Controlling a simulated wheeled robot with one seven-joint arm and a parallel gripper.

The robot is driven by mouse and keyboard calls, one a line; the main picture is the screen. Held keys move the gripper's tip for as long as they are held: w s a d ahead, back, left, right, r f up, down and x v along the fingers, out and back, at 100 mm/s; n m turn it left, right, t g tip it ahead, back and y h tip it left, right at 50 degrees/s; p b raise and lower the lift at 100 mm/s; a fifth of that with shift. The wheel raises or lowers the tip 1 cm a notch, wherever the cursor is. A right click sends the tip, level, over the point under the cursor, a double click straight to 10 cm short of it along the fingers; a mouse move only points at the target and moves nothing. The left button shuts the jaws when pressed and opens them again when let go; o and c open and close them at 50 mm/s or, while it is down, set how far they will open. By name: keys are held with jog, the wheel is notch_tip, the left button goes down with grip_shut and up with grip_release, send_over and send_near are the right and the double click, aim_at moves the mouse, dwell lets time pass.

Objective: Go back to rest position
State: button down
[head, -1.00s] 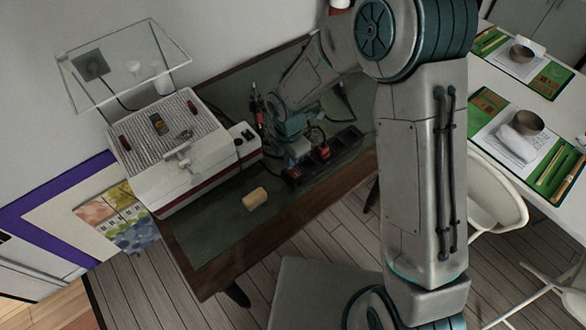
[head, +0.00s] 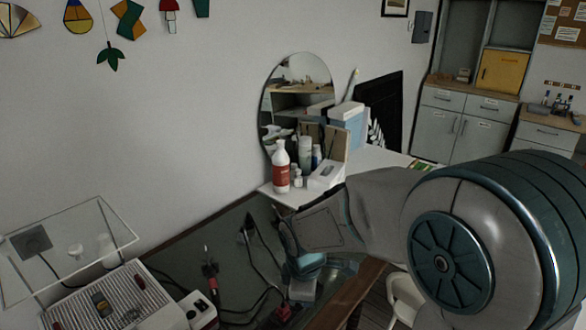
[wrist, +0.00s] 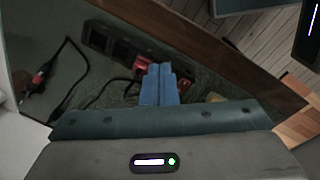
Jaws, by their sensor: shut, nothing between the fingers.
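My gripper (wrist: 159,88) shows in the wrist view with its two blue fingers pressed together and nothing between them. It points down over the dark green work table (head: 225,235). In the head view my arm reaches in from the right, and the gripper end (head: 303,268) is above the table, with its fingertips hard to make out.
A white machine (head: 115,300) with a clear shield stands at the table's left. A soldering iron (wrist: 40,75), cables and a black power strip (wrist: 110,42) lie below the gripper. A red-labelled bottle (head: 281,170) and mirror (head: 298,100) stand behind on a white surface.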

jog(key=s+d+r+m+t, duration=0.1)
jog(key=s+d+r+m, duration=0.8)
jog(key=m, duration=0.7)
jog(key=s+d, duration=0.3)
jog(key=shift+s+d+t, duration=0.2)
jog(key=shift+s+t, duration=0.1)
jog(key=shift+s, duration=0.1)
